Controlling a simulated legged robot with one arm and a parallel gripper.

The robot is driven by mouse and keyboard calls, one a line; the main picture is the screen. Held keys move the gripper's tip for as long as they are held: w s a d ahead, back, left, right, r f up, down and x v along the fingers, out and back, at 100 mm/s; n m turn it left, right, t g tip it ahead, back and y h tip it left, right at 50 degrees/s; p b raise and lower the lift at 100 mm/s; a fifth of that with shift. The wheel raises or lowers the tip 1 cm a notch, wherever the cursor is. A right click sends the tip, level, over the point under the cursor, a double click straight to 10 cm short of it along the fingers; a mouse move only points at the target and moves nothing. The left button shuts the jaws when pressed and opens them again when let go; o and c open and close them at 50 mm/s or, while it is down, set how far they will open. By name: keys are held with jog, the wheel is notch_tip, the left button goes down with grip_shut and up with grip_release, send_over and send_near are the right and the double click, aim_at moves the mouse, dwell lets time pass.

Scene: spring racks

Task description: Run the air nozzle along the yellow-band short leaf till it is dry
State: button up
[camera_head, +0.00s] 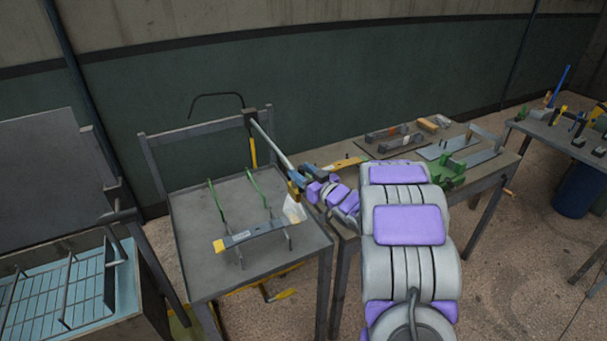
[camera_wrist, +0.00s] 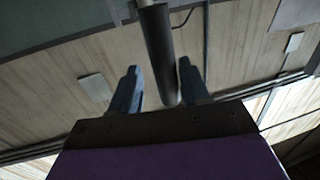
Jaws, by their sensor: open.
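A grey tube (camera_head: 268,143) runs from a hook-like bracket down to my gripper. In the wrist view a dark tube (camera_wrist: 160,50) reaches between the two spread fingers of my gripper (camera_wrist: 157,88), with gaps beside it. A small brass-coloured part (camera_head: 293,190) shows at the gripper; I cannot tell whether it is the nozzle. A pale patch (camera_head: 295,209) lies below it.
The left table (camera_head: 195,205) has a raised back rail. A right workbench (camera_head: 497,165) carries several blocks, a green fixture (camera_head: 450,172) and a yellow-marked bar (camera_head: 345,163). A blue mesh basin (camera_head: 75,290) is at the lower left. A blue bin (camera_head: 577,190) stands far right.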

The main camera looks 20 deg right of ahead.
jog(key=shift+a+r, duration=0.1)
jog(key=shift+a, duration=0.55)
jog(key=c, duration=0.4)
jog(key=shift+d, duration=0.15)
jog(key=c, duration=0.4)
jog(key=shift+d, duration=0.3)
grip_shut()
jog(key=shift+a, duration=0.15)
